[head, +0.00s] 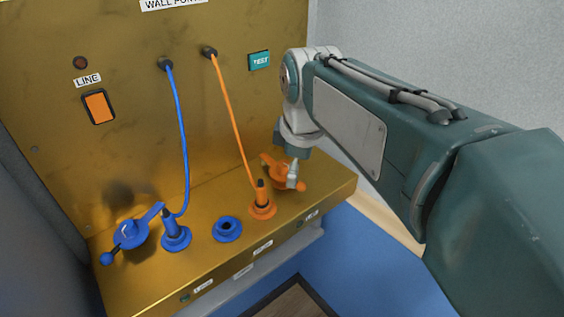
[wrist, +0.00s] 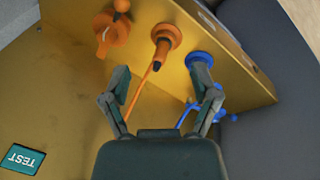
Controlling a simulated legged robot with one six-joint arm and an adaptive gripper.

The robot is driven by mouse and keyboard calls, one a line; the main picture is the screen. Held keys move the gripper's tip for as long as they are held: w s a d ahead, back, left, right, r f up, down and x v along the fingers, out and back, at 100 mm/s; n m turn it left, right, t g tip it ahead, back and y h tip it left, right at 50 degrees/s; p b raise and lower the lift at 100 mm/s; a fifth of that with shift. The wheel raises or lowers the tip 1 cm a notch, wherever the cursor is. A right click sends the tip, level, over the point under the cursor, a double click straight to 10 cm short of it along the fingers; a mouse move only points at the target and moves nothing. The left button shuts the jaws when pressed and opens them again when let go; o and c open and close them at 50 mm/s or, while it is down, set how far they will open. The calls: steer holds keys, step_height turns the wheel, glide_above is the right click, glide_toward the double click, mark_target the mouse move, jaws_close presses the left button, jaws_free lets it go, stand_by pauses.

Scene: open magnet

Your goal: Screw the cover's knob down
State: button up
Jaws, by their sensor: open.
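An orange cover (head: 275,172) with a small knob sits at the right end of the gold ledge. In the wrist view the orange cover (wrist: 112,36) and its knob (wrist: 122,6) lie beyond the left finger. A blue cover (head: 130,234) with a round ball knob (head: 106,259) is at the ledge's left end. My gripper (head: 292,174) appears partly in front of the orange cover; contact cannot be told in the head view. In the wrist view my gripper (wrist: 167,88) has its fingers spread, with nothing held between them.
An orange plug (head: 262,188) with its cord stands in an orange socket. A blue plug (head: 172,226) with its cord stands in a blue socket. An open blue socket (head: 227,229) lies between them. The upright gold panel (head: 120,60) rises behind the ledge.

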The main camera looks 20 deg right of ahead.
steer(key=w+d+n+g, duration=0.1)
steer(key=w+n+g, duration=0.1)
steer(key=w+n, duration=0.5)
steer(key=n+g, duration=0.1)
steer(key=n, duration=0.5)
glide_toward(283, 163)
step_height(283, 163, down, 10)
steer(key=shift+d+f, duration=0.1)
steer(key=shift+d, duration=0.05)
jaws_close()
